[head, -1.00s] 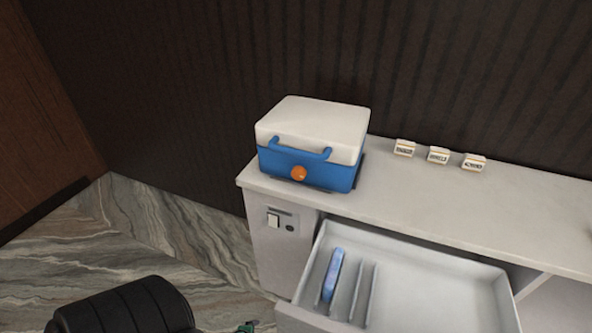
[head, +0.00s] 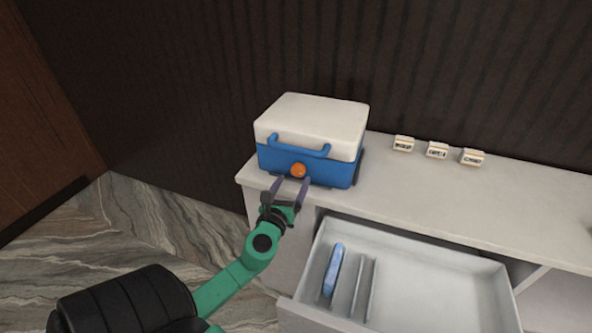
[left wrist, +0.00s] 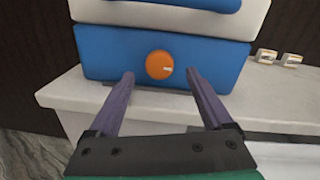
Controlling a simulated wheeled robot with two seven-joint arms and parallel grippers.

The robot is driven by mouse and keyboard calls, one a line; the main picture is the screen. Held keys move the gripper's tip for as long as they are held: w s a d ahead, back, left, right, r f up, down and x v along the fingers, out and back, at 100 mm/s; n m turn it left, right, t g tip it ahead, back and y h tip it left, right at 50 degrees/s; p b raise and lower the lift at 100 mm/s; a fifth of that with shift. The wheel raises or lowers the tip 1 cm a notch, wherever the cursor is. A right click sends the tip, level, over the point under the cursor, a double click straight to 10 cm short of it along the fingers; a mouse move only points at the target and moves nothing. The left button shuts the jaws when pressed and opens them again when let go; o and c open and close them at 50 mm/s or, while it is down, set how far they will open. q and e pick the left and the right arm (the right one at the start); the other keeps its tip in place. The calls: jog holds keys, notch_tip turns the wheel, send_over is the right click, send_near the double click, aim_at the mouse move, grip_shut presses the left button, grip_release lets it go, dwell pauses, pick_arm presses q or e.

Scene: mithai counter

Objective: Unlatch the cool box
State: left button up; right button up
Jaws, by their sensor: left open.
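The cool box (head: 330,168) has a blue body, a white lid (head: 313,118) and a blue handle across its front. It stands shut on the left end of the counter. A round orange latch knob (head: 298,170) sits on its front face. In the left wrist view the knob (left wrist: 159,65) has a small pale mark pointing right. My left gripper (head: 290,184) is open and empty, just in front of the knob. In the left wrist view its two fingers (left wrist: 160,80) point at the box on either side of the knob, without visible contact. My right gripper is not in view.
The white counter (head: 450,195) runs to the right, with three small labelled blocks (head: 437,150) at the back. Below, an open drawer (head: 430,290) with dividers holds a blue slab (head: 333,270). A dark ribbed wall stands behind. The counter right of the box is mostly clear.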

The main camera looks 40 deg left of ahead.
aim_at(297, 173)
pick_arm(q)
jog(key=x, duration=0.4)
jog(key=shift+c, duration=0.6)
grip_shut()
